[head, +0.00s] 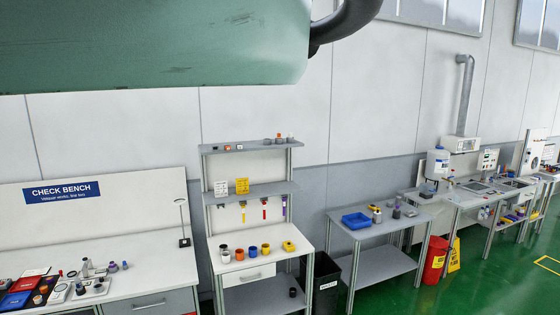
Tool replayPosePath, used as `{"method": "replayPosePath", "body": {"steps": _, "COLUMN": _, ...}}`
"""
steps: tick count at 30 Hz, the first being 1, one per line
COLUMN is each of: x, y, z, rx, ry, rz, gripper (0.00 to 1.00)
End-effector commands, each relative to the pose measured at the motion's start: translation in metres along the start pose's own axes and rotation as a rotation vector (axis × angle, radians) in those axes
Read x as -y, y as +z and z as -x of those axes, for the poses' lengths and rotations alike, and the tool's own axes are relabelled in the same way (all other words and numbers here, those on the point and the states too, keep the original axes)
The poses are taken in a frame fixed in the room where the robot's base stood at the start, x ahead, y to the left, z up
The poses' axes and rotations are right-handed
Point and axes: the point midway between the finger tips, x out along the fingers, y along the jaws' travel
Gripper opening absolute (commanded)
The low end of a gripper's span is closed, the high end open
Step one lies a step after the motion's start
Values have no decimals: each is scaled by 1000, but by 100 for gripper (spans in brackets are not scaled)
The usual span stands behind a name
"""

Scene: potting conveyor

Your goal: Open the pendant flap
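I cannot make out a pendant or its flap in the head view. A large grey-green body (150,45) with scuff marks fills the upper left, very close to the camera. A thick black curved tube (335,22) joins its right end. I cannot tell what this body belongs to. My gripper is not in view.
A check bench (130,265) with small parts stands at left. Beside it are a shelved workstation (245,260) with coloured cups, a black bin (326,280) and a grey table (385,229). A red bin (434,260) and yellow floor sign (454,256) stand right. Green floor (480,290) is clear at lower right.

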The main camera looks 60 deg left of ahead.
Motion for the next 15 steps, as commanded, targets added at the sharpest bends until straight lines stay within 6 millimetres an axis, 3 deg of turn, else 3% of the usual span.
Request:
{"method": "replayPosePath", "body": {"steps": 14, "x": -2, "y": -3, "z": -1, "rx": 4, "ry": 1, "rz": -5, "gripper": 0}}
{"method": "replayPosePath", "body": {"steps": 15, "x": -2, "y": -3, "z": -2, "rx": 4, "ry": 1, "rz": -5, "gripper": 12}}
